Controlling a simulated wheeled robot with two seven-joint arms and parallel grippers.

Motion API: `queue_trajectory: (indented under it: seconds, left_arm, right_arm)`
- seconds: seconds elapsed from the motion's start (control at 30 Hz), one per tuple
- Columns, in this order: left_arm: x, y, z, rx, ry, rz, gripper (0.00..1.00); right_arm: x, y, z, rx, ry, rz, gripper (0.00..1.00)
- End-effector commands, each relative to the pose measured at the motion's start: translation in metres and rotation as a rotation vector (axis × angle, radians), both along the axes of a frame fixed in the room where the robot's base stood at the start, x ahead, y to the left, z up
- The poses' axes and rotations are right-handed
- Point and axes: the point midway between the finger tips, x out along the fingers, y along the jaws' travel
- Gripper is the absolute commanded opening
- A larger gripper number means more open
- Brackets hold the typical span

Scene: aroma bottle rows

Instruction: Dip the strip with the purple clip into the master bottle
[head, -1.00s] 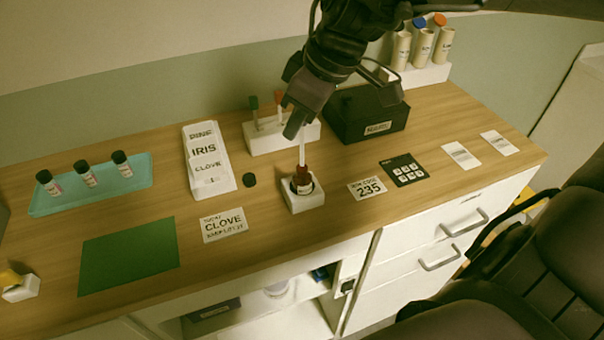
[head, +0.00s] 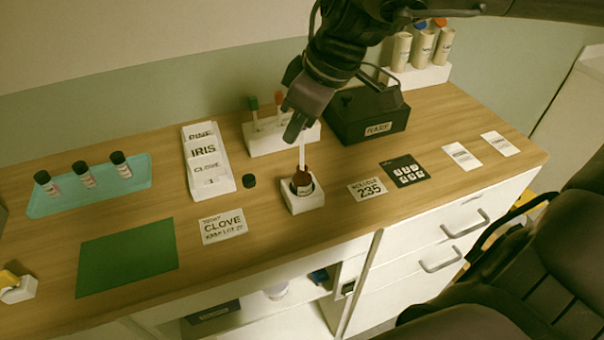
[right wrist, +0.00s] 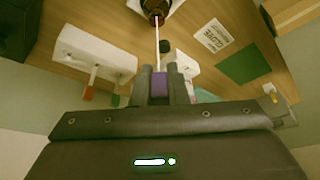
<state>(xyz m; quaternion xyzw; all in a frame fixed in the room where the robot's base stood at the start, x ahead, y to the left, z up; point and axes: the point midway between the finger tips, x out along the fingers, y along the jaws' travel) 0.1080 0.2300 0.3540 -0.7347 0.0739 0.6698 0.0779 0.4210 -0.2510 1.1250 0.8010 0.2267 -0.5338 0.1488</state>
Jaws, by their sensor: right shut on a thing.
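The master bottle (head: 302,184) is a small dark brown bottle standing upright in a white block (head: 306,202) near the middle of the counter. My right gripper (head: 296,130) is above it, pointing down. In the right wrist view the right gripper (right wrist: 159,88) is shut on the purple clip (right wrist: 159,85). The white strip (head: 302,154) runs down from the clip to the bottle's mouth, and its lower end appears to be inside the neck; how deep is hidden. My left gripper is not in view.
A white rack (head: 268,137) behind holds strips with green and red clips. A black box (head: 368,118) stands right of it. A dark cap (head: 249,181) lies left of the bottle. A teal tray (head: 140,181) with several vials and a green mat (head: 128,258) are further left.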

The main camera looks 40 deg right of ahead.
Motion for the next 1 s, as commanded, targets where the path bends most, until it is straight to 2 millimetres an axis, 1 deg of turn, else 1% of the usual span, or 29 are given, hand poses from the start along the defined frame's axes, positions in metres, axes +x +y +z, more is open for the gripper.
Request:
queue_trajectory:
  seconds: [1.0]
  left_arm:
    - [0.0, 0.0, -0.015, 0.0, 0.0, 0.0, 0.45]
  right_arm:
    - [0.0, 0.0, -0.018, 0.0, 0.0, 0.0, 0.0]
